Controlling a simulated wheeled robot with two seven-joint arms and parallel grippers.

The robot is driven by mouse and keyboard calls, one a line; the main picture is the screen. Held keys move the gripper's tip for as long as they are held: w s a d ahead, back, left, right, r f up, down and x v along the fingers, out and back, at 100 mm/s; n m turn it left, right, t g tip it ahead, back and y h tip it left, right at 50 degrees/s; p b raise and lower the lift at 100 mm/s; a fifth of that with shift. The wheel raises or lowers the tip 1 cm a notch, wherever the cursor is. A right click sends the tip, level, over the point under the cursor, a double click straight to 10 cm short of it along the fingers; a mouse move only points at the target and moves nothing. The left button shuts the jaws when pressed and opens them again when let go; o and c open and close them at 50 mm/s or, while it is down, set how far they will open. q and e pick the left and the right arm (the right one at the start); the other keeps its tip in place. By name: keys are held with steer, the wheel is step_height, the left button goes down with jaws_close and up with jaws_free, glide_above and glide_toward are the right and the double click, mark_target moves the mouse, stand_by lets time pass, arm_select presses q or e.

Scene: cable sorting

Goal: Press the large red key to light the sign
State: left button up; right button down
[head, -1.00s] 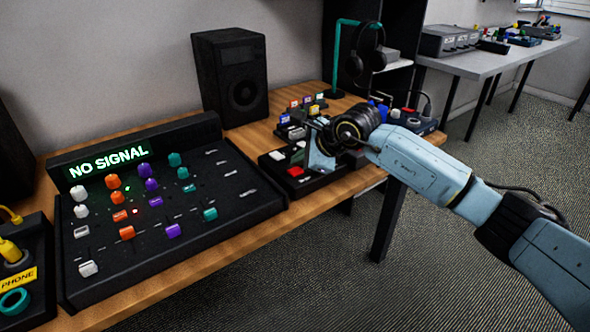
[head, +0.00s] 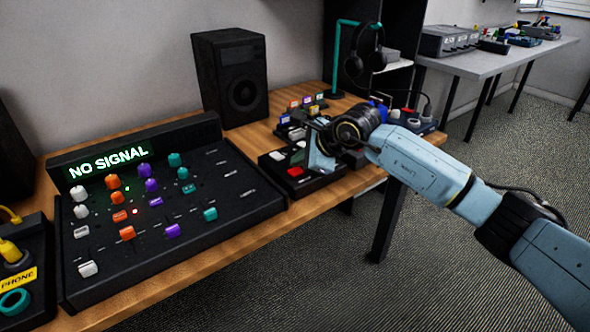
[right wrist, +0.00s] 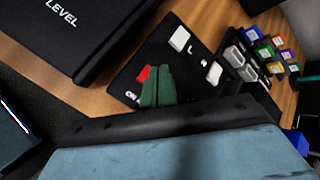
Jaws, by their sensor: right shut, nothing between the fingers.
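The red key (head: 295,171) sits on a low black key panel (head: 318,182) at the table's front edge, beside white keys. In the right wrist view the red key (right wrist: 143,74) is partly covered by my right gripper's dark green fingers (right wrist: 157,82). My right gripper (head: 319,160) is shut and empty, pointing down over the panel just right of the red key. I cannot tell whether the fingertips touch the key. The letters "ON" (right wrist: 131,96) show beside it in the wrist view; the rest is hidden. My left gripper is not in view.
A mixer (head: 245,195) with coloured knobs and a lit green "NO SIGNAL" display (head: 109,158) stands left of the panel. A black speaker (head: 231,78) and a teal headphone stand (head: 337,60) are behind. Coloured label blocks (head: 307,102) stand beyond the panel.

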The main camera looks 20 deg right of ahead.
mark_target(300, 172)
steer(key=shift+f, duration=0.2)
stand_by(0.5)
steer(key=shift+f+b, duration=0.3)
steer(key=shift+b, duration=0.05)
stand_by(0.4)
steer(key=shift+r+p, duration=0.3)
steer(key=shift+r, duration=0.2)
steer(key=shift+r+p, duration=1.95)
steer(key=shift+r, duration=1.1)
